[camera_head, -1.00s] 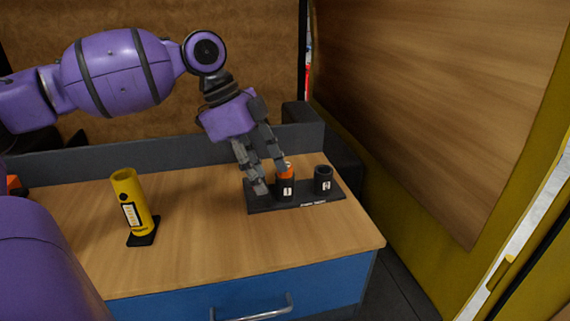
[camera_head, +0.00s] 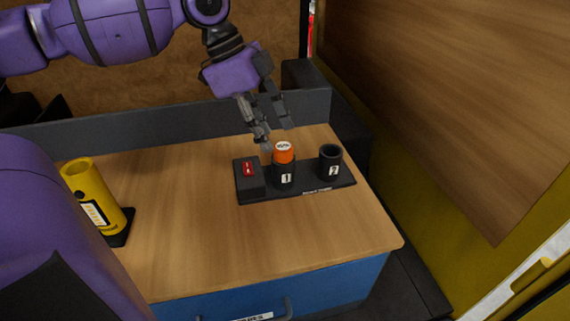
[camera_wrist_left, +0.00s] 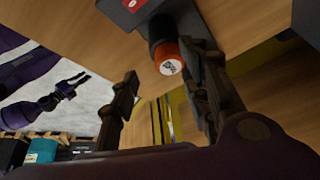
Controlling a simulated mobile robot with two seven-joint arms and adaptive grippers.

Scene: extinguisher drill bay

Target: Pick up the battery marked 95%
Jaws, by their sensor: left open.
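An orange battery (camera_head: 284,153) stands upright in the black socket marked 1 (camera_head: 285,178). Its white top label carries a printed mark too small to read surely. It also shows in the left wrist view (camera_wrist_left: 169,60). My left gripper (camera_head: 274,132) is open and empty, just above and behind the battery. In the left wrist view its fingers (camera_wrist_left: 163,68) are spread, with the battery near the right-hand finger. A small purple arm with a dark gripper (camera_wrist_left: 72,86), apparently my right one, shows at the left of that view; its jaw state is unclear.
The socket marked 2 (camera_head: 330,163) looks empty. A red switch (camera_head: 248,168) sits left of socket 1 on the same black base (camera_head: 310,189). A yellow tube (camera_head: 92,195) stands on the wooden bench (camera_head: 190,220). The front bench top is clear.

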